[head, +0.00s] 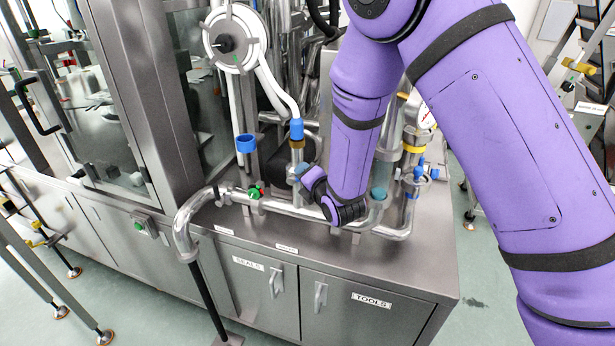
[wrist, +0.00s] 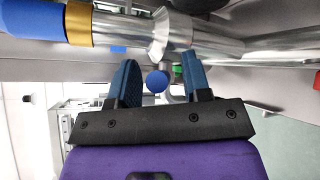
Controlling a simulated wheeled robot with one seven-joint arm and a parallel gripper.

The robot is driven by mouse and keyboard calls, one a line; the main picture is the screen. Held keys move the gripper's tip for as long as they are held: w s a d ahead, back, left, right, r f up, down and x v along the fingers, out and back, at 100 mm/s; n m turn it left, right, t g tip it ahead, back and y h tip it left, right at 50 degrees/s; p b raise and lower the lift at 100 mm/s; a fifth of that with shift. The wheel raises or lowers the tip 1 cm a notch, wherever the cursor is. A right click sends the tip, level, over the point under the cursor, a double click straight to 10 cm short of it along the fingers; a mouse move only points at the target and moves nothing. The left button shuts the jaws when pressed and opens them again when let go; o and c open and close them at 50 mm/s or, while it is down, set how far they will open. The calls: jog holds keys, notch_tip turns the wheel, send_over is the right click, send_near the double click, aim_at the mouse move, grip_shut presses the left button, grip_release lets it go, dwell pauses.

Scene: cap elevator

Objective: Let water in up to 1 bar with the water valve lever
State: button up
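In the wrist view my gripper (wrist: 160,60) has its two dark blue fingers apart. A small blue ball knob (wrist: 157,81) shows in the gap between them; it looks like the end of the water valve lever. I cannot tell whether either finger touches it. Bright metal pipes cross above the fingertips. In the head view my gripper (head: 300,172) is small and partly hidden, beside a vertical pipe with a blue collar (head: 296,130). The lever cannot be made out there. No pressure reading is legible.
A green and red valve (head: 256,191) sits on the horizontal pipe left of my gripper. A round white housing (head: 233,38) is above. The steel cabinet top (head: 350,265) in front is clear.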

jog(key=v, duration=1.1)
jog(key=shift+a, duration=0.15)
